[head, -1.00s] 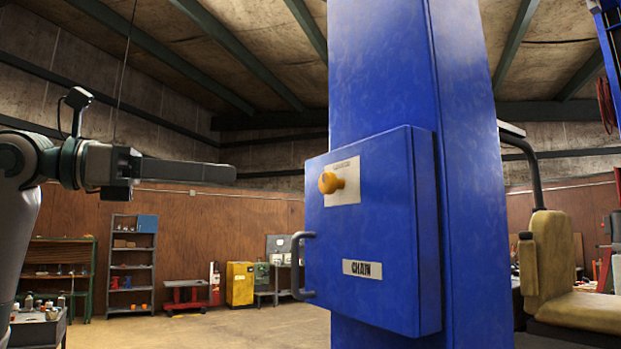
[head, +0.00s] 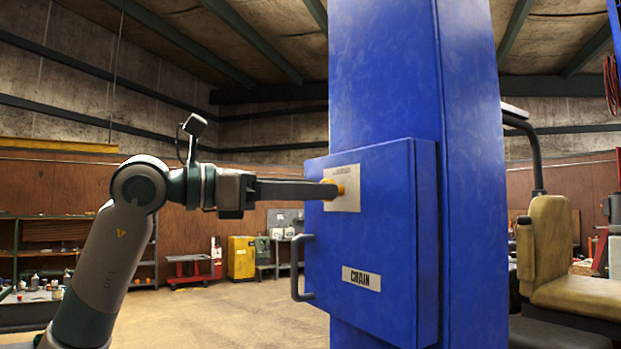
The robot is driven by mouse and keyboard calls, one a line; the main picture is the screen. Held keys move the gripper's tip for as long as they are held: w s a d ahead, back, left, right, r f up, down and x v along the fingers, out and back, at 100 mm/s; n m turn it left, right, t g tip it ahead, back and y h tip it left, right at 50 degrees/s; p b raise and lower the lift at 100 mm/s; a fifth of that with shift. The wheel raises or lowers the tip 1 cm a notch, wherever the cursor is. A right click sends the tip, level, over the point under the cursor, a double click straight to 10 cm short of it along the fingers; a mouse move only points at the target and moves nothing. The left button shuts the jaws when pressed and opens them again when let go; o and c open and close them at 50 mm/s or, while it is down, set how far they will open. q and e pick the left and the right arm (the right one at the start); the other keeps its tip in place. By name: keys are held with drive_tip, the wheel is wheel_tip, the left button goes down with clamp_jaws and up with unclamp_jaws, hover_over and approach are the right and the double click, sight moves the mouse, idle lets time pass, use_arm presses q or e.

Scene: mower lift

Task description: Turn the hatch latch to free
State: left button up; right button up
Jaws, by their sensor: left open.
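The hatch (head: 400,230) is a blue box door on a blue column, with a handle (head: 297,268) at its left edge and a CHAIN label (head: 361,279) low on its face. The jaws are open, and the fingers hide part of the knob. I cannot tell whether they touch it. My right gripper does not show.
The blue column (head: 412,70) rises behind the hatch. A tan seat (head: 552,250) with a dark bar stands to the right. A yellow cabinet (head: 241,257) and a red cart (head: 194,269) stand far back. The floor left of the hatch is clear.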

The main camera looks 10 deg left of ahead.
use_arm(q)
drive_tip(key=shift+w+d, duration=0.2)
drive_tip(key=shift+c, duration=0.2)
drive_tip(key=c, duration=1)
